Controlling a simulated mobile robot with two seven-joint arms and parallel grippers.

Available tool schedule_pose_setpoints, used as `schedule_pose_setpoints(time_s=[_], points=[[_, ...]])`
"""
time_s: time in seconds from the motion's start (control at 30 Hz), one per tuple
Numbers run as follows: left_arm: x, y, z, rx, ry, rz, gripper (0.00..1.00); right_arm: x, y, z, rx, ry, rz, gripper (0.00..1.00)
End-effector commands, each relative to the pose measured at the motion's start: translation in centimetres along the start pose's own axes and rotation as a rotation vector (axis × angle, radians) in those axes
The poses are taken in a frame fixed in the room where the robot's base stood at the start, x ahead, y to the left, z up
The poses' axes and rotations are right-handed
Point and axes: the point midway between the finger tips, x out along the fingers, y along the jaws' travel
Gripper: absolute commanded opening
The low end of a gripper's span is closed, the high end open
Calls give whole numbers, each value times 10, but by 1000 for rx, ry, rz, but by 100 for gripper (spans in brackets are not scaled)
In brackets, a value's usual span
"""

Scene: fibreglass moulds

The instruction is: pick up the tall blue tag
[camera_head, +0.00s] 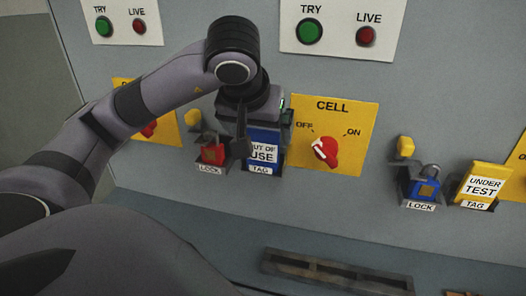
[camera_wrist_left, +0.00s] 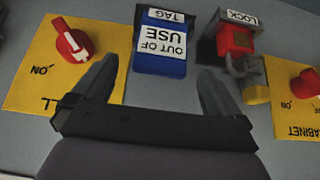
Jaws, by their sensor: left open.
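The tall blue tag (camera_head: 263,138), with a white label reading OUT OF USE, sits upright in a holder marked TAG (camera_head: 261,169) on the grey panel. In the left wrist view the blue tag (camera_wrist_left: 160,64) appears upside down, between the two fingers. My left gripper (camera_head: 264,122) is open at the tag, one finger on each side. In the left wrist view my left gripper (camera_wrist_left: 158,72) shows gaps between both fingers and the tag. It holds nothing. My right gripper is not in view.
A red padlock (camera_head: 212,153) sits in a LOCK holder just left of the tag. A red CELL switch (camera_head: 326,151) on a yellow plate is just right. Farther right are a blue padlock (camera_head: 425,188) and a yellow UNDER TEST tag (camera_head: 483,186). A pallet (camera_head: 335,272) lies below.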

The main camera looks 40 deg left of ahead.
Motion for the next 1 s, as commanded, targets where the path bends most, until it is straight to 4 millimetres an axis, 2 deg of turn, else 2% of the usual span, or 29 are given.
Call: schedule_pose_setpoints(time_s=[0.43,0.73,0.77,0.8,0.9,1.0], points=[[51,-2,0,-2,-5,0,100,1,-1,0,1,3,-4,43],[57,-2,0,-2,-1,3,100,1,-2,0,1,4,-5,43],[57,-2,0,-2,-1,3,94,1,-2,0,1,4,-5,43],[57,-2,0,-2,-1,3,80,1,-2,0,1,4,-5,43],[56,-1,0,-1,-2,3,49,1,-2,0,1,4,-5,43],[56,-1,0,-2,-2,3,49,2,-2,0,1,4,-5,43]])
